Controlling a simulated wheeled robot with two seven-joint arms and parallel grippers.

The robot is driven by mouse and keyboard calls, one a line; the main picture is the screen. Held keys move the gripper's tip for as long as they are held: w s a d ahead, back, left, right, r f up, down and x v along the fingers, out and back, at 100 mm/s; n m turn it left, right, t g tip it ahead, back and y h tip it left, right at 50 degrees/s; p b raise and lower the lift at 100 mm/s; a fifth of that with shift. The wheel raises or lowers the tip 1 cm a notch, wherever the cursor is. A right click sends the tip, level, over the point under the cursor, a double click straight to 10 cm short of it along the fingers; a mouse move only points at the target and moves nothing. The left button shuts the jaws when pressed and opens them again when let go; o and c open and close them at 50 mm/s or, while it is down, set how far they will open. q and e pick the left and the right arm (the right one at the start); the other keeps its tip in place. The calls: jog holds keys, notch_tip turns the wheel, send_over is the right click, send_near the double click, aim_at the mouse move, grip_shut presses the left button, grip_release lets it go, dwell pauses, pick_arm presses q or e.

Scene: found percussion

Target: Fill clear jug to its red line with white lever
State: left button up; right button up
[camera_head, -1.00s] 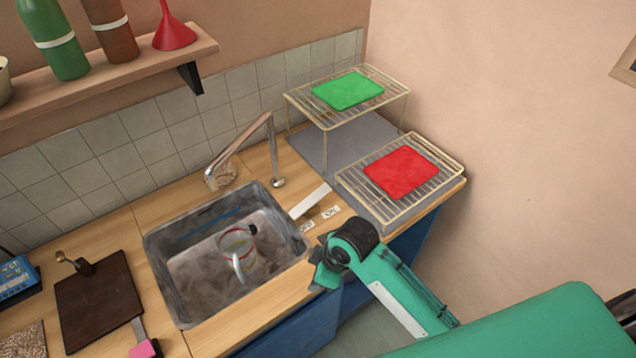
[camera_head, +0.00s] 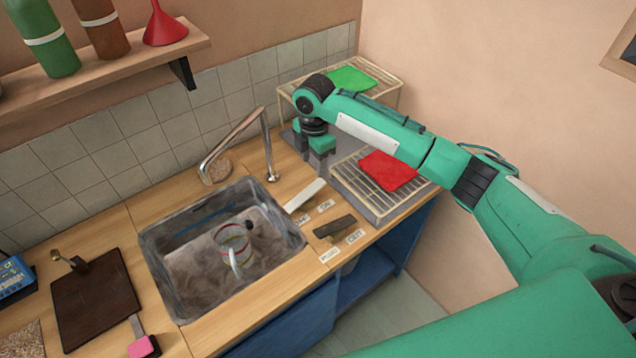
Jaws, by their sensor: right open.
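The clear jug (camera_head: 228,251) stands in the sink (camera_head: 160,262), with a red band near its rim and a pale handle toward me. The water level in it is too small to tell. The faucet (camera_head: 268,150) rises behind the sink, with its spout out over the sink's back left. The white lever (camera_head: 304,195) lies on the counter right of the sink, beside small label plates. My right gripper (camera_head: 318,167) is open and empty, pointing down beyond the white lever, beside the wire racks, apart from the lever. My left gripper is out of view.
A dark lever (camera_head: 335,227) sits nearer me with its own labels. A wire rack (camera_head: 348,180) holds a red cloth (camera_head: 389,171); a raised rack behind holds a green cloth (camera_head: 352,79). A dark board (camera_head: 97,300) lies left of the sink. A shelf (camera_head: 120,64) hangs above.

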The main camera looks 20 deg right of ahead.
aim_at(318, 183)
jog(key=f+p, duration=0.1)
jog(key=f, duration=0.3)
jog(key=w+d+f+p, duration=0.1)
jog(key=f, duration=0.2)
jog(key=f+p, duration=0.2)
jog(key=f, duration=0.2)
jog(key=shift+w+d+f, duration=0.3)
jog(key=shift+w+d, duration=0.05)
jog(key=shift+d, duration=0.05)
